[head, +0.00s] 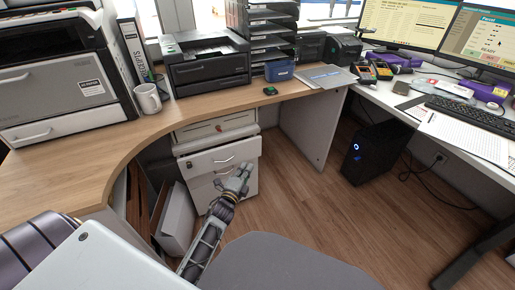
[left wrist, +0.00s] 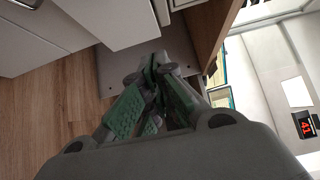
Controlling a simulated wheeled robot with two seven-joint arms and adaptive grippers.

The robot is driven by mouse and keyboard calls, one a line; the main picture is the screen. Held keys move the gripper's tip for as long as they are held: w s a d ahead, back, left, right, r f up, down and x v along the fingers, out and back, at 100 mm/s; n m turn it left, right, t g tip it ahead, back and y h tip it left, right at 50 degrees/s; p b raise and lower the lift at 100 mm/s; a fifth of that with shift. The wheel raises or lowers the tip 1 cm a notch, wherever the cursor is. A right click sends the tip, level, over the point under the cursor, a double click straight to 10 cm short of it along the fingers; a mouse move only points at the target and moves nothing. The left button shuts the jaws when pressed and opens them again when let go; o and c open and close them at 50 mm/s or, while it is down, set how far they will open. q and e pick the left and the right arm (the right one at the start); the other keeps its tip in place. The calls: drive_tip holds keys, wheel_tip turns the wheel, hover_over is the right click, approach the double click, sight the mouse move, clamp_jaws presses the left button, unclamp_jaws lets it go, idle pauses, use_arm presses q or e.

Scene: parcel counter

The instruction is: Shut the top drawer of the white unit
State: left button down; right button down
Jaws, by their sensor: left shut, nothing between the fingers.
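The white drawer unit (head: 248,186) stands under the wooden counter, left of the middle in the head view. Its uppermost front (head: 196,131) lies just below the counter edge. A front with a curved handle (head: 195,163) below it seems to stand further out; how far each drawer is open is hard to tell. My left gripper (head: 241,176) is in front of the unit's lower part, overlapping it in the head view; contact cannot be told. In the left wrist view its green-padded fingers (left wrist: 153,88) are together and empty, with pale panels beyond. My right gripper is out of view.
A grey chair (head: 285,265) stands close in front. White boxes or panels (head: 177,220) lean left of the unit. A white side panel (head: 312,125) and a black computer (head: 371,153) stand to the right. The wooden floor (head: 295,195) between is clear.

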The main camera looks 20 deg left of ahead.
sight(255, 140)
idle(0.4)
